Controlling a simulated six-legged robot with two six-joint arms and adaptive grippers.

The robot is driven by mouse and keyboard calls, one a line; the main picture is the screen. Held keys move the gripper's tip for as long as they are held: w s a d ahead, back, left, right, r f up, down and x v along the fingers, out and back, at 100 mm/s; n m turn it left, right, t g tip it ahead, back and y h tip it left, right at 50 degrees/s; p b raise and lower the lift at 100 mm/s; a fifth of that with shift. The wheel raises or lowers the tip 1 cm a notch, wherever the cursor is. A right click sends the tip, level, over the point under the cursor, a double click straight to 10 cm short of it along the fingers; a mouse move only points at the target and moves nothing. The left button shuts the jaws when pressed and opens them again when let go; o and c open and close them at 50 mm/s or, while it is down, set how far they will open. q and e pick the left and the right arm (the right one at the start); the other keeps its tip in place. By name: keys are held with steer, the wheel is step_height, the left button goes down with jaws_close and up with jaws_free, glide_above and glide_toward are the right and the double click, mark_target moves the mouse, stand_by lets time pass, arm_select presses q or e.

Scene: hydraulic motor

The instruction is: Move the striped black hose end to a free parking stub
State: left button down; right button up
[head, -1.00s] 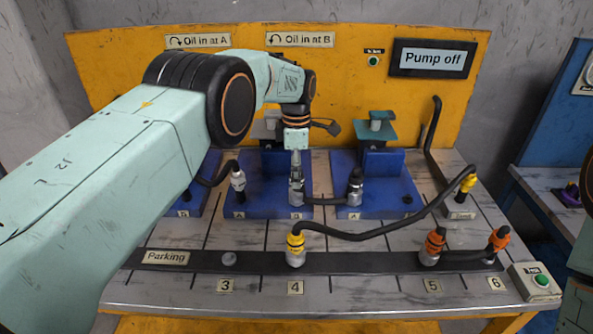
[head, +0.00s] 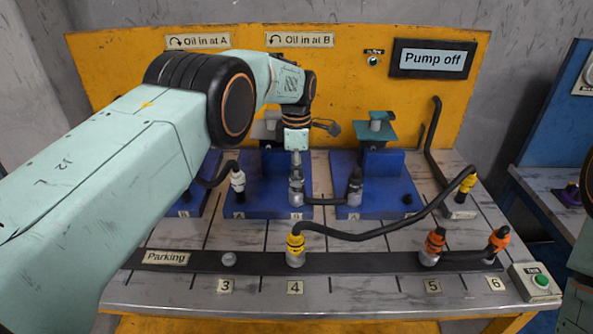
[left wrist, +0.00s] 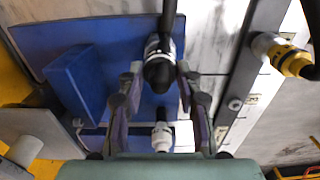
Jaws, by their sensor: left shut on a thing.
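The parking rail (head: 350,262) has a bare stub at 3 (head: 229,259), also in the left wrist view (left wrist: 235,104). My right gripper is out of view.
A yellow-banded end (head: 296,250) sits at parking 4. Orange ends sit at 5 (head: 431,248) and 6 (head: 498,241). A white end (head: 238,181) stands close left of my gripper. A black hose arches across the table's middle. The pump display (head: 433,59) reads off.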

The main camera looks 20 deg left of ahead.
arm_select(q)
steer(key=shift+w+r, duration=0.2)
steer(key=shift+r, duration=0.15)
steer(key=shift+r, duration=0.15)
steer(key=shift+s, duration=0.15)
